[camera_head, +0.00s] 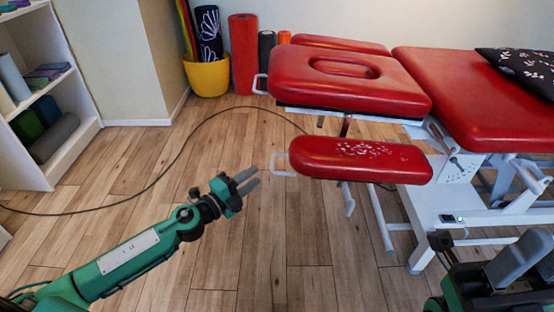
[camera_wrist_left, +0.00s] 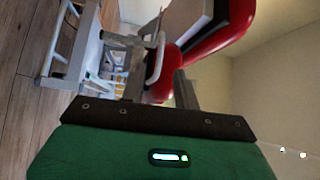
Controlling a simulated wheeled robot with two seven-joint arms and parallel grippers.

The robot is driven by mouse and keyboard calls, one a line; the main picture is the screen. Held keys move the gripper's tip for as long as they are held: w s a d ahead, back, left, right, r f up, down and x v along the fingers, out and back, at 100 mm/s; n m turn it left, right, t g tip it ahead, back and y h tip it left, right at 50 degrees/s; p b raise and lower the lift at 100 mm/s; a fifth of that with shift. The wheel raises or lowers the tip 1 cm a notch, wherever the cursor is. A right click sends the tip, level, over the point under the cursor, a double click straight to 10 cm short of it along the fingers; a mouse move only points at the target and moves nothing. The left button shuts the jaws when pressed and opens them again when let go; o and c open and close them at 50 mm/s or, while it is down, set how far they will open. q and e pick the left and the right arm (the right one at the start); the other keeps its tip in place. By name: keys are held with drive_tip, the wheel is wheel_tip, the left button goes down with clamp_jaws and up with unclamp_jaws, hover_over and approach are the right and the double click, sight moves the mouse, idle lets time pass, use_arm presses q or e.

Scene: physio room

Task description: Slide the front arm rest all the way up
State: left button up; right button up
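The front arm rest (camera_head: 360,160) is a red padded bar with pale specks, sitting lower than the headrest of the red treatment table. A white loop handle (camera_head: 281,164) sticks out from its left end. My left gripper (camera_head: 253,179) is open and empty, just left of this handle and apart from it. In the left wrist view the left gripper's fingers (camera_wrist_left: 158,92) stand apart, with the white handle (camera_wrist_left: 156,60) and red padding (camera_wrist_left: 166,80) beyond them. My right gripper (camera_head: 515,260) is partly in view at the lower right; its finger opening is unclear.
The red headrest (camera_head: 345,80) with a face hole is above and behind the arm rest. The table's white frame (camera_head: 440,205) fills the right. A cable (camera_head: 180,155) crosses the wooden floor. A shelf (camera_head: 75,140) and yellow pot (camera_head: 208,78) stand back left.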

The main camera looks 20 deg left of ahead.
use_arm(q)
drive_tip(key=x, duration=1)
clamp_jaws()
